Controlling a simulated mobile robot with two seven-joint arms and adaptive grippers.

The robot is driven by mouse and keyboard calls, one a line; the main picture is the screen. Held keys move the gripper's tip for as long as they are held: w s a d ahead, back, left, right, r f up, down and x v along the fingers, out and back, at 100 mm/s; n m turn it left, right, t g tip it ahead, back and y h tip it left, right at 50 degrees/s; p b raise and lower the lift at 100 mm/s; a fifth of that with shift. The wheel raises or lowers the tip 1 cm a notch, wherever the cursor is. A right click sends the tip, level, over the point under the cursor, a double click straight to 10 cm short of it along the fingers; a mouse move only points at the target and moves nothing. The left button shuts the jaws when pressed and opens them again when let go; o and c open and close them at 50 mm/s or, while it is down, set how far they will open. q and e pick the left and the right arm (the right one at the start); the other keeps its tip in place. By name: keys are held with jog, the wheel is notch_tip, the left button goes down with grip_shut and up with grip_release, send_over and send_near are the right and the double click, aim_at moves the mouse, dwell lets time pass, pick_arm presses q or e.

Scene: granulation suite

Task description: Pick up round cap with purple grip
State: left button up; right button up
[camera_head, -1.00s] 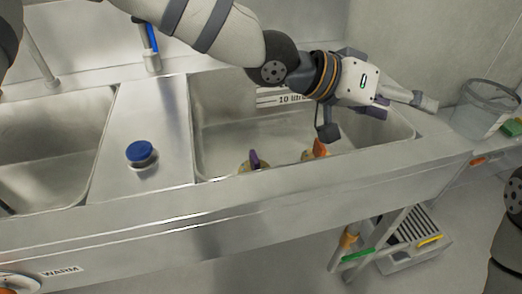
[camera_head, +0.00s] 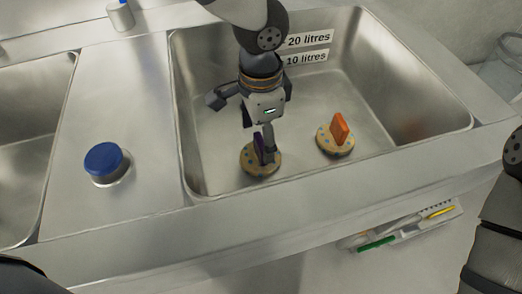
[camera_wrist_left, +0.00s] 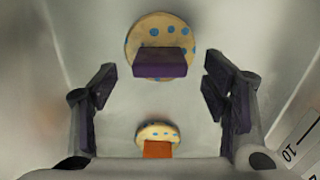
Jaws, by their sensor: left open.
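The round cap with purple grip (camera_head: 250,165) lies on the sink floor near the front wall, grip up. Its tan, blue-dotted disc is partly hidden by my left gripper (camera_head: 264,142) in the head view. The left gripper points down over it, open and empty. In the left wrist view, the cap (camera_wrist_left: 160,32) is at the top centre, its purple grip (camera_wrist_left: 160,63) crosswise between and just above the spread fingertips (camera_wrist_left: 158,72). My right gripper is out of view.
A similar cap with orange grip (camera_head: 336,138) lies to the right in the same sink basin (camera_head: 395,95). A blue-capped round thing (camera_head: 104,162) stands on the steel ledge at left.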

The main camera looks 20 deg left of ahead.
aim_at(260, 141)
pick_arm(q)
notch_tip(260, 141, down, 5)
jog(key=shift+r, duration=0.1)
jog(key=shift+c, duration=0.3)
jog(key=c, duration=1.4)
jog(key=shift+r, duration=0.1)
jog(key=shift+c, duration=0.2)
